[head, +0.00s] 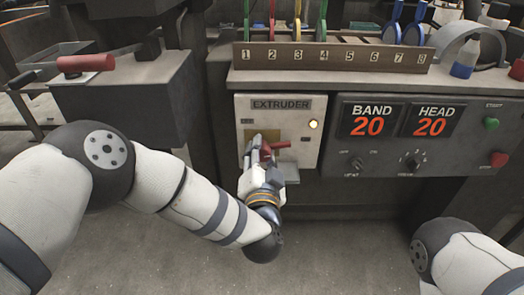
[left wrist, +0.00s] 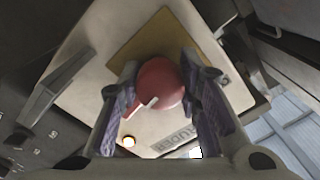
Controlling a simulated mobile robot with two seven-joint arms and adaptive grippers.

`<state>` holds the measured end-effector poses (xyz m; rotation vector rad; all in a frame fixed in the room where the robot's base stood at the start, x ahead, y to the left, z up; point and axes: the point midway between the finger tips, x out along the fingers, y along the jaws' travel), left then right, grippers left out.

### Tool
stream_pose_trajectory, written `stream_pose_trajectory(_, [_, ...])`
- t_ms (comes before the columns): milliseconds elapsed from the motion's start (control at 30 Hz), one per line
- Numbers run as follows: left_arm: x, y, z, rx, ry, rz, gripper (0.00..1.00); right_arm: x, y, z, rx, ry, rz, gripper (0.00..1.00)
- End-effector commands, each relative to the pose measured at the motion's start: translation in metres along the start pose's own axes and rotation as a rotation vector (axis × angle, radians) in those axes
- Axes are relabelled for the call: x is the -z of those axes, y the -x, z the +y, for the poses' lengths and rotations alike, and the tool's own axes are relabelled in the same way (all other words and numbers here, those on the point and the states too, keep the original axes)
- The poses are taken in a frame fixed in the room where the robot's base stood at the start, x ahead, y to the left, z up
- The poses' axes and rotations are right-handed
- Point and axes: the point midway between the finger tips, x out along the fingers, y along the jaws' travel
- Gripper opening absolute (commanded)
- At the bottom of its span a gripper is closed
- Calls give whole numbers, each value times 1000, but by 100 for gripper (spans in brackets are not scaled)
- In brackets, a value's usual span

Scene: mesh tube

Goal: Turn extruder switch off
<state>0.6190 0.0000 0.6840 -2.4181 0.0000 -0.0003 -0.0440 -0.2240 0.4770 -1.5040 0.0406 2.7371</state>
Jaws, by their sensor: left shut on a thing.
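The extruder switch panel (head: 306,156) is a pale plate labelled EXTRUDER, with a lit yellow lamp (head: 313,124) at its right. A red switch handle (head: 267,150) sits at a brass plate on it. My left gripper (head: 259,148) is at the handle, in front of the panel, and partly hides it and the brass plate. In the left wrist view, the round red knob (left wrist: 160,82) of the handle lies between the two purple-padded fingers, which are shut on it. The brass plate (left wrist: 150,42) shows behind the knob. My right gripper is out of view.
Right of the panel, a dark console (head: 388,160) shows BAND 20 and HEAD 20, with dials and green and red buttons. Above is a shelf with a numbered wooden rack (head: 335,57). A grey box with a red-handled lever (head: 86,63) stands left.

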Motion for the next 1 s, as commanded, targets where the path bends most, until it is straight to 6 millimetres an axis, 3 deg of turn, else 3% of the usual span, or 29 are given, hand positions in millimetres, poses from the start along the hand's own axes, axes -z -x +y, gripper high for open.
stream_pose_trajectory(1000, [1,0,0,1,957,1,4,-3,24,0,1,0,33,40])
